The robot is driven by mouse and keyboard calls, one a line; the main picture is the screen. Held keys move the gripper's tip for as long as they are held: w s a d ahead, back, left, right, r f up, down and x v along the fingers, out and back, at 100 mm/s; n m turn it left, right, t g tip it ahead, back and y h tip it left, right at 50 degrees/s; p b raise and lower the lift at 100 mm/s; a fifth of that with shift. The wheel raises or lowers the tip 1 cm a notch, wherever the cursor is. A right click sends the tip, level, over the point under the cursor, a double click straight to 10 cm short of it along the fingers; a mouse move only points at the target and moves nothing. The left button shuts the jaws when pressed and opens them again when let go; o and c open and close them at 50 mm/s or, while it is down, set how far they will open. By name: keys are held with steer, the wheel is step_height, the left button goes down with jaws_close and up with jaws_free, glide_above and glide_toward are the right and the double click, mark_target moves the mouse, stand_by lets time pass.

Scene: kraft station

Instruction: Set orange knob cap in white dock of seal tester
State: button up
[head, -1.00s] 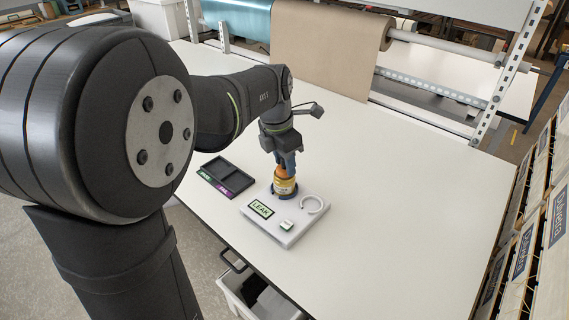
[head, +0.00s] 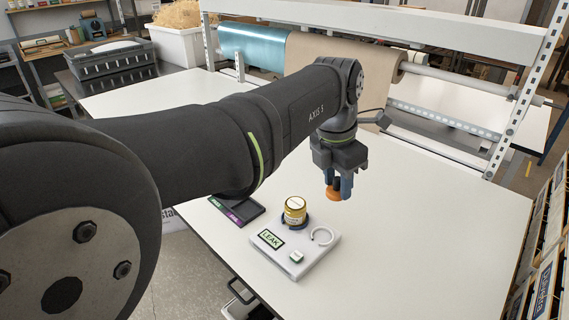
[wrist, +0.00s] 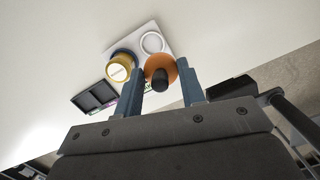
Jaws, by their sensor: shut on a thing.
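My gripper (head: 339,183) is shut on the orange knob cap (head: 333,194) and holds it in the air, to the right of and above the seal tester. The wrist view shows the orange disc of the cap (wrist: 157,63) with its dark knob between the two blue fingers. The seal tester (head: 290,268) is a flat white box with a screen reading LEAK. The white dock (head: 322,236), an open ring on its right part, is empty. A yellow jar (head: 295,207) with a pale label stands upright in a dark blue ring at its back left.
A dark compartment tray (head: 243,213) with green and purple labels lies left of the tester, partly behind my arm. A shelf frame with a brown paper roll (head: 335,66) stands along the back. The white table (head: 420,220) is clear to the right.

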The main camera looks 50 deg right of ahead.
glide_above(324, 236)
step_height(324, 236, down, 9)
steer(key=shift+a+f, duration=0.15)
steer(key=shift+f, duration=1.2)
steer(key=shift+a+f, duration=0.15)
steer(key=shift+f, duration=1.2)
steer(key=shift+f, duration=0.65)
steer(key=o, duration=1.2)
step_height(324, 236, up, 8)
steer(key=shift+f, duration=0.1)
stand_by(0.3)
